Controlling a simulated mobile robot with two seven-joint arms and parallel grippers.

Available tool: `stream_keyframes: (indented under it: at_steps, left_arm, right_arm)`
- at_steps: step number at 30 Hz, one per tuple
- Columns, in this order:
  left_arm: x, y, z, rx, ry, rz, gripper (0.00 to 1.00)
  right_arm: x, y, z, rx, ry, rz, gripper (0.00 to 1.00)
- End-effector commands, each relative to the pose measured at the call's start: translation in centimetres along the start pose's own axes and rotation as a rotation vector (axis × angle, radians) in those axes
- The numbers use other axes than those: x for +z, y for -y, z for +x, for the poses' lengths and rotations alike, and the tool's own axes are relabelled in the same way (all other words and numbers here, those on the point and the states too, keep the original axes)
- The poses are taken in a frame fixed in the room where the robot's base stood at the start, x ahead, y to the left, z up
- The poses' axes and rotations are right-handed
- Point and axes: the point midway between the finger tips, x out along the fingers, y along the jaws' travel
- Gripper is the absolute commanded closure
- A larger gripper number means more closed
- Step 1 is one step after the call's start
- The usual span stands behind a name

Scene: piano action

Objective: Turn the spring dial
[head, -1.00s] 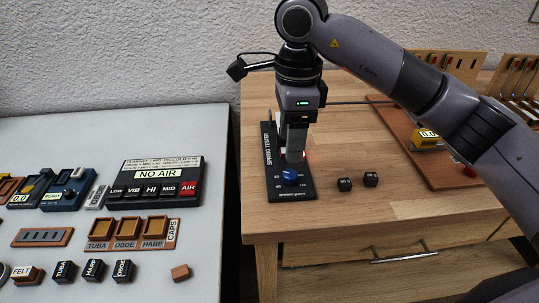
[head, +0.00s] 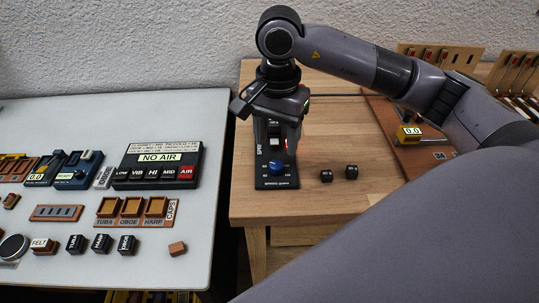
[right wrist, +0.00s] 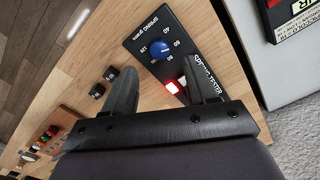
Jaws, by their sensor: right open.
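The spring tester (head: 262,180) is a black panel on the wooden table. Its blue dial (head: 276,167) sits at the near end and shows whole in the right wrist view (right wrist: 162,50), with a number scale around it. My right gripper (head: 277,122) is over the far part of the tester, behind the dial; its fingertips are hard to make out in the head view. In the right wrist view my right gripper (right wrist: 160,84) is open, its two fingers apart and empty, with the dial beyond the gap, not between them. My left gripper is not in view.
Two small black cubes (head: 339,175) lie right of the tester. On the grey table at left stand the NO AIR panel (head: 158,165), caps trays (head: 132,210) and several small blocks. A gap separates the tables.

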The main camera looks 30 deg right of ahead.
Motion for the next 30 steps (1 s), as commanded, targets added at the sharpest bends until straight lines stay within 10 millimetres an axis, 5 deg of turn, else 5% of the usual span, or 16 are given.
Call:
stream_keyframes:
  at_steps: [10,22,23,28,30]
  left_arm:
    - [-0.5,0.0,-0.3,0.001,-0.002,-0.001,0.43]
    - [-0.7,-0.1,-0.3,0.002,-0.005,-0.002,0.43]
    - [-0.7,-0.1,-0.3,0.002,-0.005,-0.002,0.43]
    - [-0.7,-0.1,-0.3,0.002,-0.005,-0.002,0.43]
    - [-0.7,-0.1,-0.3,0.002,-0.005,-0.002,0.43]
  right_arm:
    - [0.0,-0.1,5.2,0.005,0.002,0.003,0.43]
    - [0.0,0.0,6.3,0.001,0.001,0.002,0.43]
    - [0.0,0.0,6.3,0.001,0.001,0.002,0.46]
    - [0.0,0.0,6.3,0.001,0.001,0.002,0.99]
    - [0.0,0.0,6.3,0.001,0.001,0.002,0.99]
